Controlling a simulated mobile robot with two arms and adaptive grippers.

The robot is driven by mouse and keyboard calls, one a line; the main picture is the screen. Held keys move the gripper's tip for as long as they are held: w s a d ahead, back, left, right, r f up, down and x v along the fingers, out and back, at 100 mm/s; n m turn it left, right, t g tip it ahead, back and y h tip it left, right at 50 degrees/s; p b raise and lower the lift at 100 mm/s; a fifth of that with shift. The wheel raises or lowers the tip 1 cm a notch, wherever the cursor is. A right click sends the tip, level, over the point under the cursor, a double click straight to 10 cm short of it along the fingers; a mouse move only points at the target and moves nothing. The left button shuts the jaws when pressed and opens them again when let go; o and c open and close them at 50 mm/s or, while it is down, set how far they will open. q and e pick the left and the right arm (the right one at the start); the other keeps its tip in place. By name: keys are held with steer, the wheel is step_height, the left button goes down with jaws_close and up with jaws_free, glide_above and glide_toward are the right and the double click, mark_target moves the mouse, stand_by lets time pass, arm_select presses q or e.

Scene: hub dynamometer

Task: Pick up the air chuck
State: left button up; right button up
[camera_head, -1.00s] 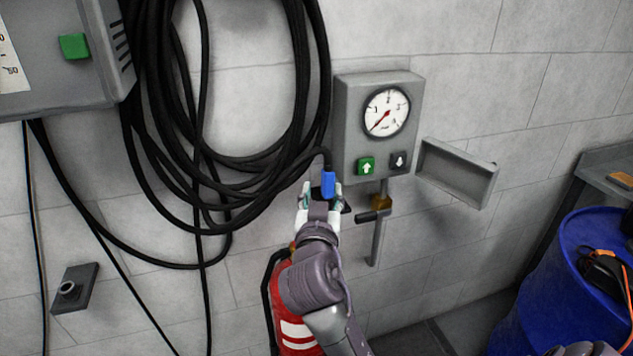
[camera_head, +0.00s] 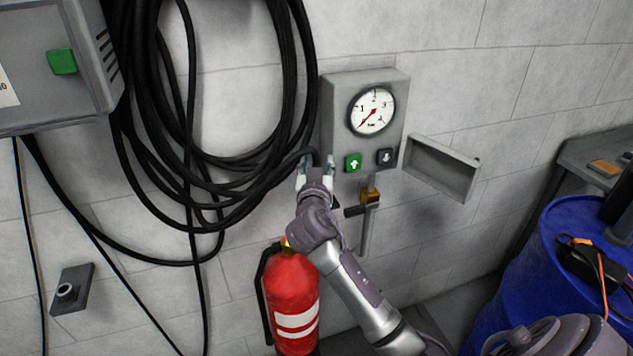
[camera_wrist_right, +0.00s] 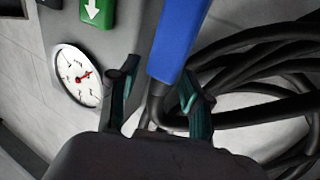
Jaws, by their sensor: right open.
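The air chuck (camera_wrist_right: 180,40) shows in the right wrist view as a blue handle on the end of a black hose. It lies between the fingers of my right gripper, closer to the right-hand finger. My right gripper (camera_head: 316,172) is open, raised in front of the wall just left of the gauge box; its fingers also show in the right wrist view (camera_wrist_right: 158,90). In the head view the gripper hides the chuck. My left gripper is not in view.
A gauge box (camera_head: 335,120) with a dial and buttons is close on the right of the gripper. Coiled black hose (camera_head: 290,110) hangs on its left. A lever valve (camera_head: 370,195), a grey tray (camera_head: 440,168), a red extinguisher (camera_head: 293,285) and a blue barrel (camera_head: 530,270) are nearby.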

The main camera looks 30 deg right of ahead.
jaws_close()
steer(key=shift+r, duration=0.1)
stand_by(0.4)
